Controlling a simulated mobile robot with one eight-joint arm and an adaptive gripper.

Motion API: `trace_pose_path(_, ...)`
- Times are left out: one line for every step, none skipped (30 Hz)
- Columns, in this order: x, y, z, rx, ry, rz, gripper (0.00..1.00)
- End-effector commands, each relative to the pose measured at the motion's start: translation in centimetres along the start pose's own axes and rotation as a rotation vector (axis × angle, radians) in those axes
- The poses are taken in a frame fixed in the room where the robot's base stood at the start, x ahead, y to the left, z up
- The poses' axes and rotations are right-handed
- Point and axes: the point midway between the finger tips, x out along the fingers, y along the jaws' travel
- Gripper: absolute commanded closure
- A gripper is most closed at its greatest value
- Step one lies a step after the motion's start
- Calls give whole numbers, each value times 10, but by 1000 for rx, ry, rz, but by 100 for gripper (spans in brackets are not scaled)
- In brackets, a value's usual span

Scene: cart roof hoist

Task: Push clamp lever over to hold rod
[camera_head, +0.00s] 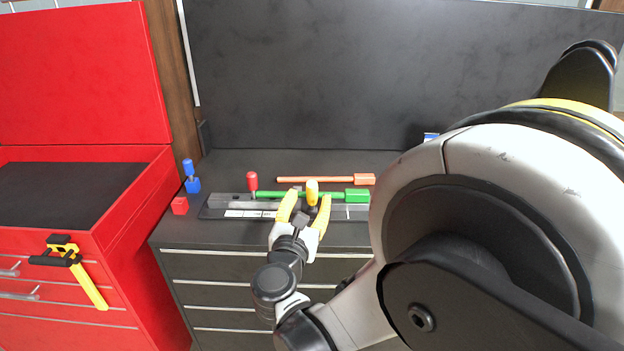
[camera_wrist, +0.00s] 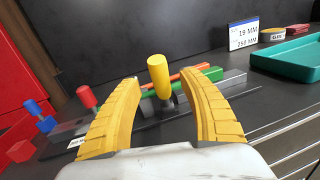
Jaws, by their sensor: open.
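A clamp lever with a yellow handle (camera_head: 312,189) stands roughly upright on the grey fixture (camera_head: 235,213). It also shows in the wrist view (camera_wrist: 158,75). A second lever with a red handle (camera_head: 252,180) stands upright at the fixture's left. A green rod (camera_head: 285,195) with a green block end lies along the fixture. My gripper (camera_head: 308,196) is open, with its yellow fingers on either side of the yellow handle. In the wrist view the handle appears between the fingers, with gaps at both sides; contact cannot be told. The rod's middle is partly hidden by my gripper and the lever.
An orange rod (camera_head: 310,180) lies behind the fixture. Blue pieces (camera_head: 193,185) and a red block (camera_head: 180,206) stand left. A teal tray (camera_wrist: 285,67) and a sign reading 19 MM, 250 MM (camera_wrist: 243,34) are right. A red tool cabinet (camera_head: 130,215) adjoins at left.

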Motion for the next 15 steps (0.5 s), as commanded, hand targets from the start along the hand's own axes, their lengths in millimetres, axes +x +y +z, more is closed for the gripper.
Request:
trace_pose_path(9,-1,-2,0,0,-3,50)
trace_pose_path(14,-1,-2,0,0,-3,50)
trace_pose_path(19,-1,-2,1,0,-2,50)
trace_pose_path(23,-1,-2,1,0,-2,50)
trace_pose_path(26,-1,-1,1,0,-2,50)
trace_pose_path(30,-1,-1,1,0,-1,50)
trace_pose_path(32,-1,-1,1,0,-1,50)
trace_pose_path(33,0,-1,1,0,-1,50)
trace_pose_path(34,0,0,1,1,-1,50)
trace_pose_path(35,0,0,1,1,0,50)
trace_pose_path(36,0,0,1,1,0,50)
trace_pose_path(36,0,0,1,1,0,50)
trace_pose_path(36,0,0,1,1,0,50)
trace_pose_path(36,0,0,2,1,0,50)
trace_pose_path(36,0,0,2,1,0,50)
